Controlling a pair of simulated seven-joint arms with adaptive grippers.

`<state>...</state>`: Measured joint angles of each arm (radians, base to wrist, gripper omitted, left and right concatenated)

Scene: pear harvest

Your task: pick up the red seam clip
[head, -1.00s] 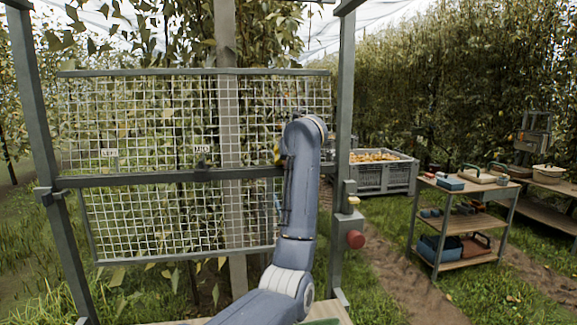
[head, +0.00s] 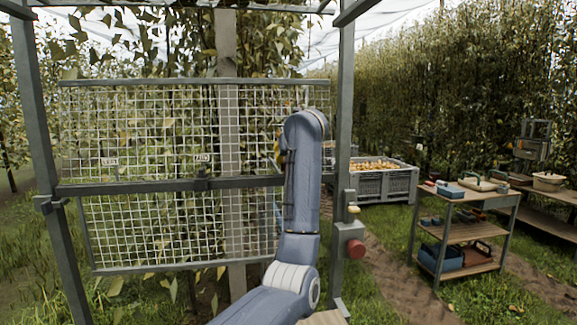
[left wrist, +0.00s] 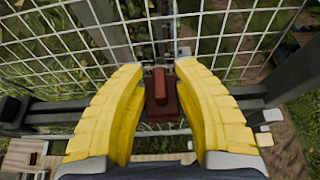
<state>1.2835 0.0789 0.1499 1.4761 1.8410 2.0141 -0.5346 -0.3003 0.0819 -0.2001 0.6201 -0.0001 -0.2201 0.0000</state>
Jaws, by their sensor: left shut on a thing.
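In the left wrist view the red seam clip (left wrist: 160,98) is a dark red block with a raised middle, in front of the wire mesh. My left gripper (left wrist: 160,78) has two thick yellow fingers, one on each side of the clip, and is shut on it. Whether the clip still touches the rail or mesh behind it I cannot tell. In the head view the clip is hidden behind my blue-grey arm, and only a sliver of yellow shows at the arm's left edge. My right gripper is in neither view.
A wire mesh panel (head: 140,135) with a grey middle rail (head: 130,187) fills the left of the head view. Farther right are a crate of pears (head: 385,187) and a shelf cart (head: 462,234).

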